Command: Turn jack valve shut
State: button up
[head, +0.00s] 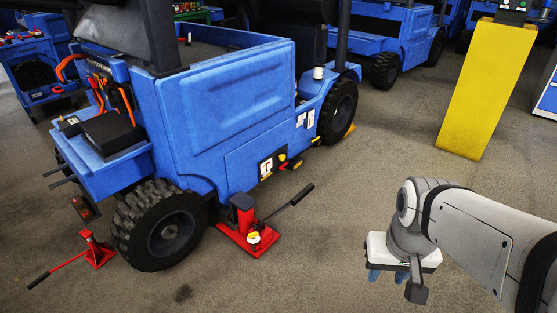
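A red floor jack (240,232) stands on the floor beside the blue vehicle, just right of its near wheel. Its black-gripped handle (290,204) slants up to the right. A small yellow and white knob (254,237) shows low on the jack's front; it may be the valve, but its setting is too small to tell. My gripper (387,275) is at the lower right, pointing down, well to the right of the jack and apart from it. Its two blue fingers look apart with nothing between them, partly hidden by the gripper body.
The blue vehicle (225,95) fills the left and middle. A smaller red jack or stand (92,250) with a long handle is at the lower left. A yellow post (487,90) stands at the right. The floor between the jack and my gripper is clear.

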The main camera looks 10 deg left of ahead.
aim_at(252, 236)
jog(key=u, duration=0.35)
jog(key=i, duration=0.6)
jog(key=u, duration=0.5)
jog(key=k, duration=0.55)
jog(key=u, duration=1.05)
jog(key=i, duration=1.6)
jog(key=z, duration=1.75)
